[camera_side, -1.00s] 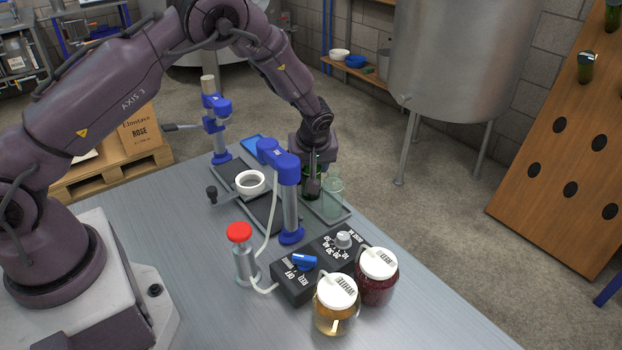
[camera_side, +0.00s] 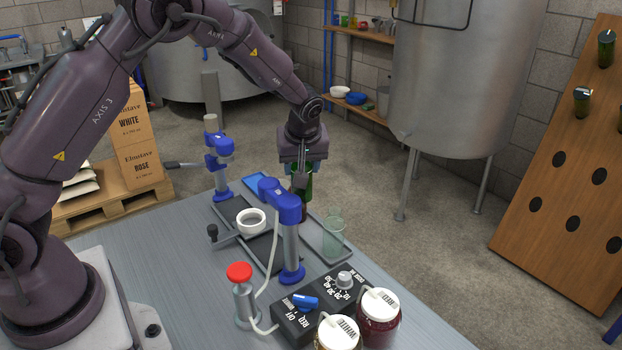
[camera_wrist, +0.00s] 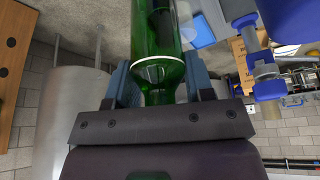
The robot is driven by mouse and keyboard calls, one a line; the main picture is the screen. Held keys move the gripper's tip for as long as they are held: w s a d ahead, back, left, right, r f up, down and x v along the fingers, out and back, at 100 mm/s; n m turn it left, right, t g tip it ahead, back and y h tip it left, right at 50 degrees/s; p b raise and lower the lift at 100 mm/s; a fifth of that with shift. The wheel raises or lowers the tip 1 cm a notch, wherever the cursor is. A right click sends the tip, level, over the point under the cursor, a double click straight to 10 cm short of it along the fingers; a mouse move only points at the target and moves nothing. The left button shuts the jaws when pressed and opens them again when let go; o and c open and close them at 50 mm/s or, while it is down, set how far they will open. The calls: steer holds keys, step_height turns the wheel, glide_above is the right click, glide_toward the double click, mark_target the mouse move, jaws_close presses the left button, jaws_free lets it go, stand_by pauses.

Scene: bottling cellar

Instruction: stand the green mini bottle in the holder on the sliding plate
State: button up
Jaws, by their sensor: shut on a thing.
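My gripper (camera_side: 302,172) is shut on the green mini bottle (camera_side: 302,194) and holds it upright above the tray area, behind the blue-headed post. In the wrist view the bottle (camera_wrist: 158,35) sits between the two fingers, with a pale band around it. The white ring holder (camera_side: 251,221) is left of the bottle, empty, over the dark sliding plate (camera_side: 262,249). The bottle is apart from the ring. Its lower end is partly hidden by the blue post head.
A blue-headed post (camera_side: 290,240) stands between camera and bottle. A clear green glass (camera_side: 333,232) stands on the grey tray (camera_side: 342,257). A second blue clamp post (camera_side: 220,165) is behind. A red-topped pump (camera_side: 241,290), control box (camera_side: 318,305) and jars (camera_side: 379,318) stand in front.

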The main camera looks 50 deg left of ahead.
steer(key=s+a+f, duration=0.4)
steer(key=s+a, duration=0.3)
steer(key=s, duration=0.2)
steer(key=shift+s+a+f, duration=0.15)
steer(key=shift+a+f, duration=0.05)
steer(key=shift+f, duration=0.45)
stand_by(1.1)
steer(key=shift+f, duration=0.4)
steer(key=shift+f, duration=0.2)
stand_by(0.3)
steer(key=shift+f, duration=0.45)
steer(key=shift+f, duration=0.3)
stand_by(0.5)
